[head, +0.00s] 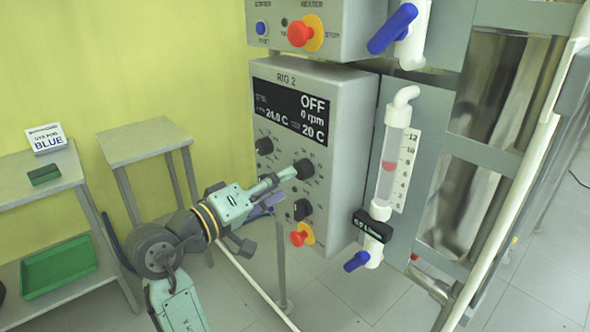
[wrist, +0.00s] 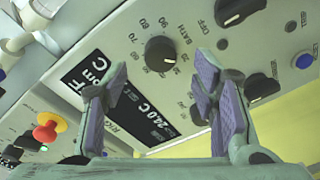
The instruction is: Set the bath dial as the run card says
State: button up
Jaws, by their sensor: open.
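The bath dial is a round black knob (wrist: 160,54) on the grey RIG 2 panel (head: 262,200). In the wrist view the word BATH and numbers such as 60, 70, 80 and 90 ring it. In the head view it seems to be the right-hand knob (head: 304,169) below the display. My gripper (wrist: 162,76) is open, its purple-padded fingers on either side of the dial's line; contact is not clear. In the head view my gripper (head: 278,188) is at the panel by this knob. The display (head: 290,110) reads OFF, 0 rpm, 24.0 C and 20 C. I see no run card.
Other black knobs (head: 264,146) (head: 301,210) and a red button (head: 299,239) are close by on the panel. A clear tube with a scale (head: 390,165) and blue-handled valves stands to the right. Side tables (head: 140,142) stand left, one with a BLUE dye pod card (head: 47,138).

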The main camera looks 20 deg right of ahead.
aim_at(299, 173)
jog(key=p+x, duration=0.1)
jog(key=x, duration=0.4)
jog(key=shift+d, duration=0.1)
jog(key=shift+c, duration=0.6)
jog(key=c, duration=1.1)
